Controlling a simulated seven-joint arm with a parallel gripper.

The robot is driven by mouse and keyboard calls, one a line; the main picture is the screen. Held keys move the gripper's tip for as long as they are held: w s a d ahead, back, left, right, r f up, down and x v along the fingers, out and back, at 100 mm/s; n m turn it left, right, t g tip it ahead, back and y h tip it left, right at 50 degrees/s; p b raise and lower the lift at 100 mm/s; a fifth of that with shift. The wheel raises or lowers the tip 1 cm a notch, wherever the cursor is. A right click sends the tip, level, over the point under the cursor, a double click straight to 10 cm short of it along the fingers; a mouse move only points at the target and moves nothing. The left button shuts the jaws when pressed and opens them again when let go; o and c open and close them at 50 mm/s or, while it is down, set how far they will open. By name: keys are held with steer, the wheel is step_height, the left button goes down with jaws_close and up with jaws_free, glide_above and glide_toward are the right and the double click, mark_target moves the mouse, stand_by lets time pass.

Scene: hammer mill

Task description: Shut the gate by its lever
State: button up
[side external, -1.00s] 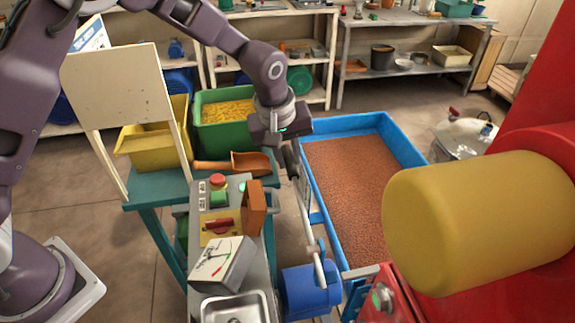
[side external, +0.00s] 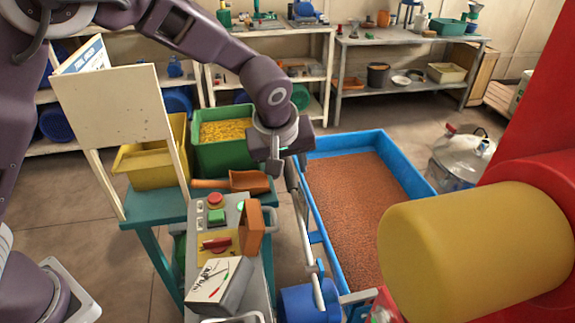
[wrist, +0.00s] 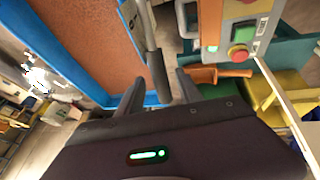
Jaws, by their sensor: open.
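The lever (side external: 304,225) is a long grey rod that rises beside the blue tray from near a blue cylinder (side external: 308,303). In the wrist view its dark grip (wrist: 157,75) points down between my two fingers. My gripper (side external: 286,167) is at the lever's upper end. It is open, with one finger on each side of the grip in the wrist view (wrist: 158,88). I see room between the grip and the fingers, but cannot tell whether either touches. I cannot make out the gate itself.
The blue tray (side external: 318,208) of reddish grains is right of the lever. A control box (side external: 217,243) with a red button, and an orange scoop (side external: 247,181) on a teal table (side external: 152,218), are left. A big yellow cylinder (side external: 475,250) on a red machine fills the right foreground.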

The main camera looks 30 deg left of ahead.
steer(key=v, duration=0.7)
steer(key=shift+r, duration=0.15)
steer(key=s+a+r+m+h, duration=0.1)
steer(key=s+a+r+m, duration=0.1)
steer(key=s+a+r, duration=0.4)
steer(key=s+a+r+m+h, duration=0.1)
steer(key=s+a+r+m, duration=0.2)
steer(key=s, duration=0.5)
steer(key=s+a+f+m, duration=0.1)
steer(key=s+a, duration=0.1)
steer(key=s, duration=0.5)
steer(key=s+a+f+m, duration=0.1)
steer(key=s+a+m, duration=0.1)
steer(key=s, duration=0.5)
steer(key=shift+s+m+t+y, duration=0.2)
steer(key=shift+m+t+y, duration=0.1)
steer(key=shift+t, duration=0.1)
